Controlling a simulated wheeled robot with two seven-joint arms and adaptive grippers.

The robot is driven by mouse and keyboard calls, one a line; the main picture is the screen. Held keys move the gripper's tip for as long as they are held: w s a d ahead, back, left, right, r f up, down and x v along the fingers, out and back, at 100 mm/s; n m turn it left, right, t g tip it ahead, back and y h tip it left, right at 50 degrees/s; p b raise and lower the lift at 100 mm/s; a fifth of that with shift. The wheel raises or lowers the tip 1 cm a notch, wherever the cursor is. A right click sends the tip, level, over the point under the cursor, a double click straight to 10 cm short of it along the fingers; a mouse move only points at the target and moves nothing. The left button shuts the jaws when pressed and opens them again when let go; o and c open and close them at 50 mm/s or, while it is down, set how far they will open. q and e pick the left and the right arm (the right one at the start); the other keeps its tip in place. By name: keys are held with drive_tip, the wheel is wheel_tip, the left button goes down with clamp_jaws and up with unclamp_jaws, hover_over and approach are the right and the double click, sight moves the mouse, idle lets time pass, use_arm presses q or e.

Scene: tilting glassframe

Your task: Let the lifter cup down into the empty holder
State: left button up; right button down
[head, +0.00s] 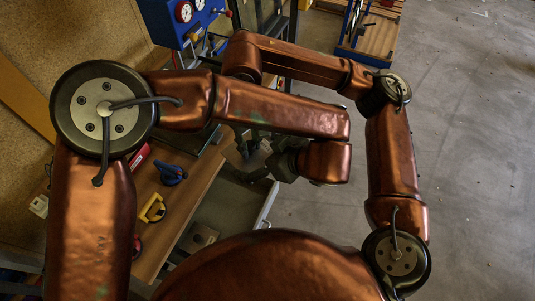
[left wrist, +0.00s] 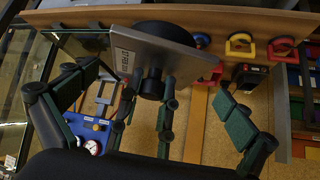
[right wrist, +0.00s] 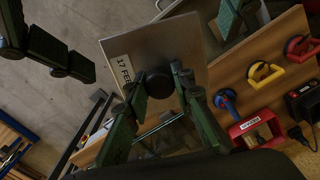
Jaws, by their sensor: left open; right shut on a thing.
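My right gripper (right wrist: 158,100) is shut on a black round-ended thing (right wrist: 158,75), which looks like the lifter cup. A grey square plate (right wrist: 185,45) labelled "17 FEB" is right by it; I cannot tell whether they are joined. In the left wrist view the black thing shows below the tilted plate (left wrist: 190,60), with a black disc above. My left gripper (head: 272,165) is open, its fingers spread around the plate and apart from it. Yellow (right wrist: 265,73), blue (right wrist: 225,102) and red (right wrist: 300,47) lifters stand on the bench. I cannot make out the empty holder.
A red labelled box (right wrist: 256,130) and a black box (right wrist: 302,100) stand on the wooden bench (head: 190,195). A blue gauge panel (head: 190,20) is at the back. Dark frame rails stand close to the grippers. The concrete floor (head: 470,150) to the right is clear.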

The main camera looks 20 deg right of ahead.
sight(251, 155)
use_arm(q)
drive_tip(key=x, duration=0.6)
drive_tip(key=shift+w+a+f, duration=0.1)
drive_tip(key=shift+w+f, duration=0.1)
drive_tip(key=shift+a, duration=0.15)
drive_tip(key=c, duration=1.3)
use_arm(e)
drive_tip(key=shift+d, duration=0.1)
use_arm(q)
drive_tip(key=shift+c, duration=1.2)
use_arm(e)
drive_tip(key=c, duration=1.6)
unclamp_jaws()
drive_tip(key=shift+r, duration=0.15)
